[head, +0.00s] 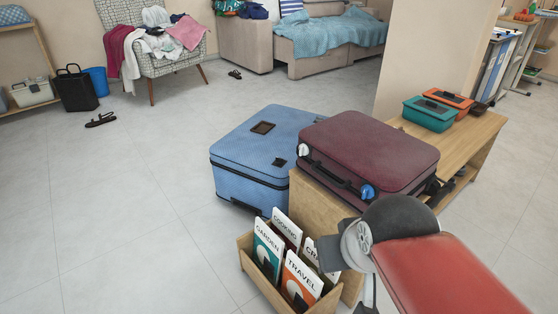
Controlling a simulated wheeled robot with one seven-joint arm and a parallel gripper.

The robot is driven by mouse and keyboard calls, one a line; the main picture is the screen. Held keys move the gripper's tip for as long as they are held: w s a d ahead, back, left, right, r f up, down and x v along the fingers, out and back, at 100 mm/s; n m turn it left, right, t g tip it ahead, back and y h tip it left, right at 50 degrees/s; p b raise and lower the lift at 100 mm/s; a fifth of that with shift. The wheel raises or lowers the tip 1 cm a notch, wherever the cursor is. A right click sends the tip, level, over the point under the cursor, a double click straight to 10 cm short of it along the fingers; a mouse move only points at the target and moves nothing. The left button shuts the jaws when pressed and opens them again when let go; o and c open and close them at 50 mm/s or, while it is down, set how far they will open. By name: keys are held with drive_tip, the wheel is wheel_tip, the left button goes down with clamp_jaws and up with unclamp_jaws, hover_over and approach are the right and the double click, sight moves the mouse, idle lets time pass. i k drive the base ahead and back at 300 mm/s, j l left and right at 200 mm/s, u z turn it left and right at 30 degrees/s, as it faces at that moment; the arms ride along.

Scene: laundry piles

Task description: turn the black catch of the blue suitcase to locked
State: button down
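The blue suitcase (240,146) stands shut on the floor in the middle of the head view, left of a wooden bench. A small black part (279,161), likely the black catch, sits on its top near the right edge. Its lock position is too small to tell. A dark framed patch (262,127) lies further back on the same top. Part of the suitcase's right side is hidden by the bench and a maroon suitcase. My arm shows at the lower right, but my gripper is not in view.
The maroon suitcase (370,148) lies on the wooden bench (458,150), with a white catch (303,150) and a blue catch (368,191). A wooden book rack (262,284) stands in front. Open floor (120,210) lies left; black sandals (101,119) are there.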

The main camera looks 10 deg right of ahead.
sight(278, 160)
drive_tip(key=j+z, duration=0.15)
drive_tip(key=j, duration=1)
drive_tip(key=i+j+z, duration=0.1)
drive_tip(key=i+j, duration=0.25)
drive_tip(key=i+j+z, duration=0.15)
drive_tip(key=i+j, duration=0.15)
drive_tip(key=j, duration=0.2)
drive_tip(key=i+l+z, duration=0.1)
drive_tip(key=i, duration=0.4)
